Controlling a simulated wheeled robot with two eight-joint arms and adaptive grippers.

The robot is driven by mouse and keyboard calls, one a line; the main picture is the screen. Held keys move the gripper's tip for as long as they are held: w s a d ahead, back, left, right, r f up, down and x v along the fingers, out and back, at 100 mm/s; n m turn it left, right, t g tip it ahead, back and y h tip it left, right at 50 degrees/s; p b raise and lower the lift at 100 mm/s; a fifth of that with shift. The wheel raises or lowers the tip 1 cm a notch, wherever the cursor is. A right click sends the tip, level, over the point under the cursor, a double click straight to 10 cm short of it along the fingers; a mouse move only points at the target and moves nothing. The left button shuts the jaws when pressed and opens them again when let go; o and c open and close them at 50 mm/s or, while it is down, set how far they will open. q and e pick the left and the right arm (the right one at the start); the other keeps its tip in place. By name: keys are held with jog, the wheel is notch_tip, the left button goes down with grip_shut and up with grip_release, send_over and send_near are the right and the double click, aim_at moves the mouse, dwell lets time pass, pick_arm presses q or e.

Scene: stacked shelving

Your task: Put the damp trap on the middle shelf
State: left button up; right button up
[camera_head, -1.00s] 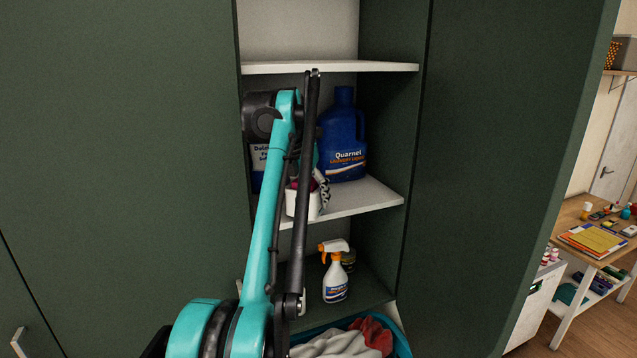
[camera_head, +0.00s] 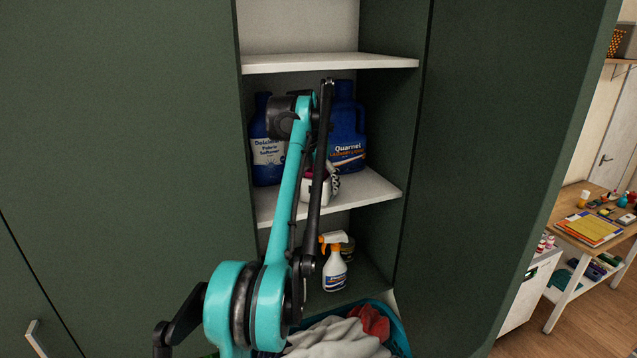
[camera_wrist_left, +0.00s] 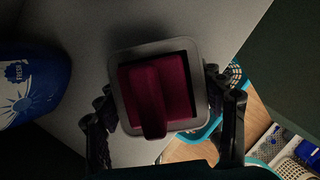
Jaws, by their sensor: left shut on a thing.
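The damp trap is a small white tub with a magenta top. It shows partly behind my left arm in the head view (camera_head: 315,191) and large in the left wrist view (camera_wrist_left: 178,84). My left gripper (camera_wrist_left: 165,118) is shut on it, one finger on each side. The trap is at the front part of the white middle shelf (camera_head: 376,189), in front of the bottles. I cannot tell whether its base touches the shelf. My left arm hides part of the trap and the shelf. My right gripper is not in view.
A softener bottle (camera_head: 268,152) and a blue detergent bottle (camera_head: 347,150) stand on the middle shelf behind the trap. The upper shelf (camera_head: 330,62) is overhead. A spray bottle (camera_head: 334,271) stands below, above a laundry basket (camera_head: 401,337). The shelf's right front is free.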

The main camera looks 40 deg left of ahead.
pick_arm(q)
jog(key=shift+s, duration=0.1)
jog(key=o, duration=1.2)
jog(key=shift+w+f, duration=0.2)
jog(key=shift+s+r, duration=0.1)
